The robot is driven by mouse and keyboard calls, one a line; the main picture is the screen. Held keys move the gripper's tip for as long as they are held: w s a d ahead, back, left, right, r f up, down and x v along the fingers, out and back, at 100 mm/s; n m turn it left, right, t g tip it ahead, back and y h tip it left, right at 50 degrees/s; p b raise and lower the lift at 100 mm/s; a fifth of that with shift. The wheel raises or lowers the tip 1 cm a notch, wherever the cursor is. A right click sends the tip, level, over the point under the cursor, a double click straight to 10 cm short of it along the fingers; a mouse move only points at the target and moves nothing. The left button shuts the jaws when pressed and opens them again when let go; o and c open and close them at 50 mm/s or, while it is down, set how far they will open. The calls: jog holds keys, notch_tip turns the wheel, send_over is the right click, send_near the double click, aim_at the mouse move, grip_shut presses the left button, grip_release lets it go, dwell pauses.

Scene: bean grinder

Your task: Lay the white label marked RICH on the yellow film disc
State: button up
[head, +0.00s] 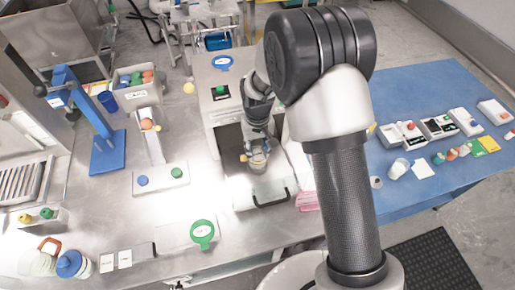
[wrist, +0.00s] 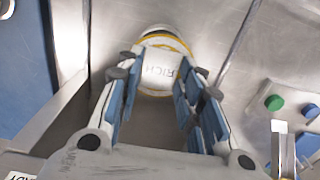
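The white label marked RICH (wrist: 158,66) is between and beyond my fingertips in the wrist view, its lettering running up and down the picture. Yellow edging, which looks like the film disc (wrist: 170,39), shows above the label, with a thin yellow line below it. The label appears to lie over the disc; whether they touch fully I cannot tell. My gripper (wrist: 162,78) has its blue-padded fingers spread apart, one on each side, with gaps to the label. In the head view my gripper (head: 257,146) points down over a small clear cup-like container (head: 257,162); the label's wording cannot be read there.
A grey tray with a black handle (head: 265,195) is just in front of my gripper. A white machine with a green button (head: 222,92) stands behind it. A white stand with blue and green knobs (head: 160,180) is to the left. The blue table (head: 430,90) on the right holds several small items.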

jog(key=o, duration=0.4)
jog(key=o, duration=0.6)
jog(key=shift+r, duration=0.1)
jog(key=shift+r+p, duration=2.35)
jog(key=shift+r, duration=1.1)
